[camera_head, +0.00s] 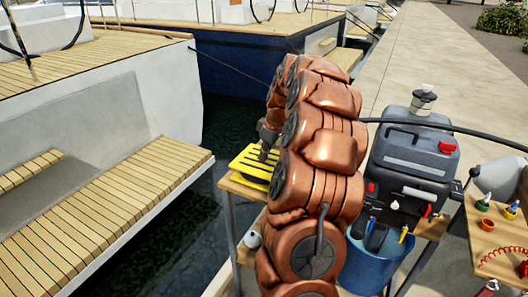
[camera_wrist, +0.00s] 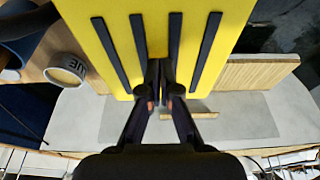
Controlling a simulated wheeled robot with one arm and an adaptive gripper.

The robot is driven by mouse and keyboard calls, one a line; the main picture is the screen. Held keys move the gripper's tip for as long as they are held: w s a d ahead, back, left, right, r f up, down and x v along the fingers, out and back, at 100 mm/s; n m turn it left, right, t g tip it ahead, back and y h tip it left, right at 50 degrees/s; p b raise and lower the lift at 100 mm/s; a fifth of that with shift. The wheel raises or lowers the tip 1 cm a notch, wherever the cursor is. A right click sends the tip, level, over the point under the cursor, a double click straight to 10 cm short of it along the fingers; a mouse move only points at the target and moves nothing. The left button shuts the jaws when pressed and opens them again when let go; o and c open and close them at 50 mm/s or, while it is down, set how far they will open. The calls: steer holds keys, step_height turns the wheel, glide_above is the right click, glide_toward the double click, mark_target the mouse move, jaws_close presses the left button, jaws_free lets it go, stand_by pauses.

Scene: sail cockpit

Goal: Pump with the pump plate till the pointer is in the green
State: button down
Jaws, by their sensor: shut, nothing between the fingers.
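The pump plate (camera_head: 247,172) is yellow with black strips and lies on a small wooden stand at the left of my arm. It also shows close up in the wrist view (camera_wrist: 202,18), filling the top middle. My gripper (camera_wrist: 160,78) is shut and empty, with its fingertips over the plate between the black strips. Whether they touch the plate I cannot tell. In the head view my gripper (camera_head: 264,150) is at the plate's far right part, small and partly hidden by my arm. I can make out no pointer or green zone in either view.
A dark grey tank unit (camera_head: 412,160) with a black hose stands right of my arm, above a blue bucket (camera_head: 367,268). A wooden side table (camera_head: 490,235) holds small items. A boat with slatted benches (camera_head: 100,205) lies left, across dark water.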

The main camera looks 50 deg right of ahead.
mark_target(270, 162)
steer(key=shift+f+b, duration=0.3)
steer(key=shift+f, duration=0.9)
steer(key=shift+r, duration=0.3)
steer(key=w+a+v, duration=0.1)
steer(key=v, duration=1.2)
steer(key=shift+d+r, duration=0.4)
steer(key=shift+r, duration=0.1)
steer(key=shift+a, duration=0.1)
